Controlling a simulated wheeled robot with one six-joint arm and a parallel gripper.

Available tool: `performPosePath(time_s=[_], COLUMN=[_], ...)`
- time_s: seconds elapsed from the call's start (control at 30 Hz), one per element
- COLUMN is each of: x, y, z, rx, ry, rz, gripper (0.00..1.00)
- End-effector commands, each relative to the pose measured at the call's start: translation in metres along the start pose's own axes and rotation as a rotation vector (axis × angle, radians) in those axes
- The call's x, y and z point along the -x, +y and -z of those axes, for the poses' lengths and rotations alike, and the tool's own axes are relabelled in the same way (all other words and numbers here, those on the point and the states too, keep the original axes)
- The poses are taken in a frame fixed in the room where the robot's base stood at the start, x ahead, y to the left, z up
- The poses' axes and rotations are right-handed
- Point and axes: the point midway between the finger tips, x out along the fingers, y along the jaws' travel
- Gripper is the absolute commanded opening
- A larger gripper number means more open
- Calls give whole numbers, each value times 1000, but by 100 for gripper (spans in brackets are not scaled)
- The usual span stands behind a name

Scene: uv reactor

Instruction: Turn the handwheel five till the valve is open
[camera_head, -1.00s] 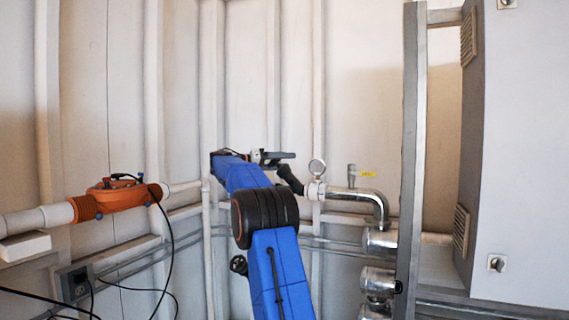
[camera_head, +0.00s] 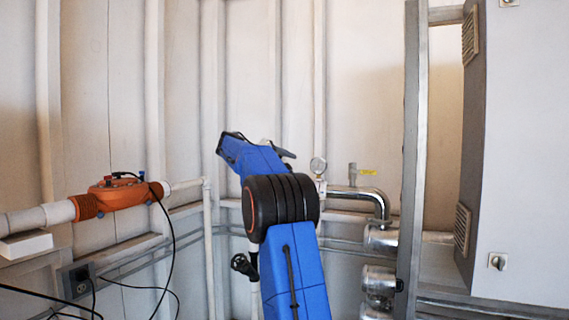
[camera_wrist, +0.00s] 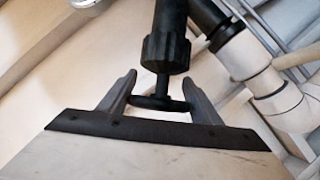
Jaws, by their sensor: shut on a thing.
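The handwheel (camera_wrist: 152,102) is a small dark disc on a short stem under a black ribbed valve neck (camera_wrist: 165,52) in the wrist view. My gripper (camera_wrist: 160,80) has one grey finger on each side of the wheel and is shut on it. The black valve joins a dark pipe and a pale fitting at the upper right. No number on the wheel is visible.
A grey post (camera_head: 412,150) and cabinet stand further right. An orange pipe unit (camera_head: 118,195) with loose black cables is at left.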

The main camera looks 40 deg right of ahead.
Motion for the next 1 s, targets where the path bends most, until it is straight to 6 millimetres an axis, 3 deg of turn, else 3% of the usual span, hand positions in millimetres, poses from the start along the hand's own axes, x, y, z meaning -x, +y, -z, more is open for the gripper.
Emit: performPosePath(time_s=[0.3, 0.8, 0.83, 0.9, 1.0], x=[0, 0, 0, 0, 0], y=[-5, -6, -6, -6, -6], z=[0, 0, 0, 0, 0], rx=[63, 75, 75, 75, 74], ry=[1, 0, 0, 0, 0], rz=[105, 125, 125, 124, 124], gripper=[36, 36, 61, 75, 75])
